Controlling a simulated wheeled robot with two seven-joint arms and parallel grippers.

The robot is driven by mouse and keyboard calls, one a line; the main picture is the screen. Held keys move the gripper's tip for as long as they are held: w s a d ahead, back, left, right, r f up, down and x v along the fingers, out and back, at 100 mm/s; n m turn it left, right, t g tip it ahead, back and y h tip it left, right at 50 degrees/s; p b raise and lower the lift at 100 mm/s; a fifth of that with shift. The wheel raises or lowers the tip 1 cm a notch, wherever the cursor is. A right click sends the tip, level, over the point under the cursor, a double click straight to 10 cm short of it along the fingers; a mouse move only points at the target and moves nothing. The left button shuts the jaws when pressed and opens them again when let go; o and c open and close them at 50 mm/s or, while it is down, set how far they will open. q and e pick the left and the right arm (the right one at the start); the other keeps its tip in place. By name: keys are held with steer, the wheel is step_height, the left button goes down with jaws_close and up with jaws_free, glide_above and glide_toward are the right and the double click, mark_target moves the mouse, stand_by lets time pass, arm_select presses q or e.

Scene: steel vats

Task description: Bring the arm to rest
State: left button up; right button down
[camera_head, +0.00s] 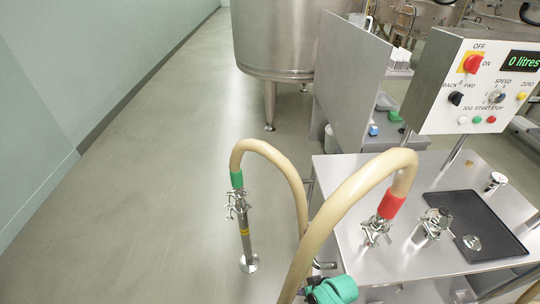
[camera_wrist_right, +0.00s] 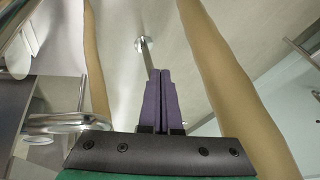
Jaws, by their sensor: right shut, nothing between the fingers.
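My right gripper (camera_wrist_right: 160,72) shows in the right wrist view. Its two purple fingers are pressed together, with nothing between them. A tan hose passes on each side of it, one at the left (camera_wrist_right: 95,60) and a nearer one at the right (camera_wrist_right: 235,90). Beyond the fingertips is a steel pipe with a round foot (camera_wrist_right: 142,42). In the head view, a teal and black part of my right arm shows at the bottom centre, beside the hose; the fingers cannot be made out there. My left gripper is in neither view.
In the head view, a red-banded hose (camera_head: 352,190) arches over the steel table (camera_head: 385,260). A green-banded hose (camera_head: 268,150) meets an upright pipe (camera_head: 244,240). A black mat (camera_head: 480,205) with steel fittings and a control box (camera_head: 485,85) are right. Left floor is clear.

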steer(key=s+d+f+m+g+h+b, duration=0.15)
steer(key=s+d+f+h, duration=0.25)
steer(key=s+d+f, duration=1.05)
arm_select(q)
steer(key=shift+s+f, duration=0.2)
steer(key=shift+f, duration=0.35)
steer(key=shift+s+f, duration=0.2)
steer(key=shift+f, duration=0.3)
arm_select(e)
steer(key=s+d+f, duration=0.1)
steer(key=s+f, duration=0.2)
steer(key=s, duration=0.9)
steer(key=shift+d+f+g, duration=0.15)
steer(key=shift+f+g, duration=0.05)
steer(key=shift+g, duration=0.15)
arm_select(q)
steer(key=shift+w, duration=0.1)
arm_select(e)
steer(key=shift+n, duration=0.25)
